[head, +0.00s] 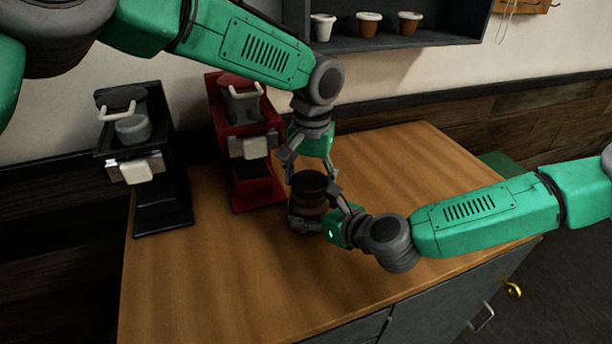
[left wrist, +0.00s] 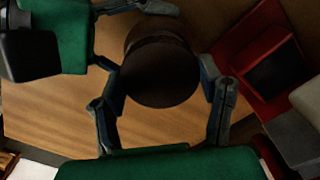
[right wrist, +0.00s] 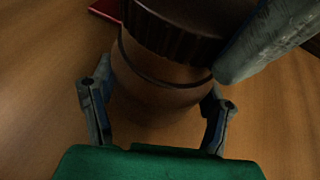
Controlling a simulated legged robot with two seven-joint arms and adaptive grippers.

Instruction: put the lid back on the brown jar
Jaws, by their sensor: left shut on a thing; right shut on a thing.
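The brown jar (head: 306,210) stands on the wooden counter, in front of the red brewer. Its dark ridged lid (head: 309,183) is at the jar's mouth; it shows from above in the left wrist view (left wrist: 162,72) and from the side in the right wrist view (right wrist: 172,30). I cannot tell whether it is fully seated. My left gripper (head: 312,178) comes from above and is shut on the lid, one finger on each side. My right gripper (head: 323,212) is low and shut on the jar's body, which fills the space between its fingers in the right wrist view (right wrist: 158,90).
A red brewer (head: 243,140) stands behind and left of the jar, and a black brewer (head: 145,160) farther left. The wooden counter (head: 400,160) is clear to the right and in front. A dark shelf (head: 440,38) with small pots hangs on the wall.

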